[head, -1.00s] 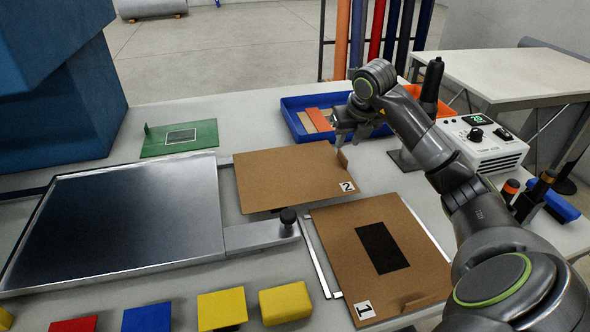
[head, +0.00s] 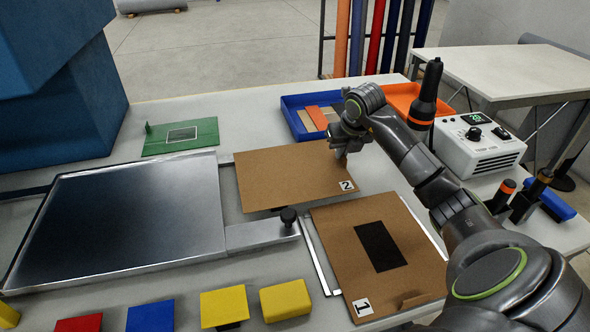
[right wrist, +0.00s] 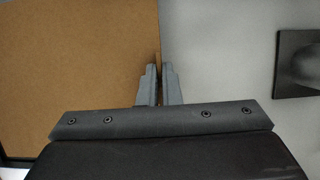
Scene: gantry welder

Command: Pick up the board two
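Board two (head: 285,175) is a flat brown board with a white "2" label, lying on the table right of the dark metal plate. It fills the left of the right wrist view (right wrist: 70,70). My right gripper (head: 341,155) is down at the board's right edge, over its small upright tab. In the right wrist view its fingers (right wrist: 159,88) are close together with the thin brown tab between them. The tab is mostly hidden in the head view. My left gripper is not in view.
Board one (head: 350,245), with a black rectangle, lies in front. A dark plate in a metal frame (head: 190,255) with a black knob (head: 288,215) is at left. A blue tray (head: 292,103), an orange bin (head: 398,92) and a white control box (head: 465,155) stand behind and right.

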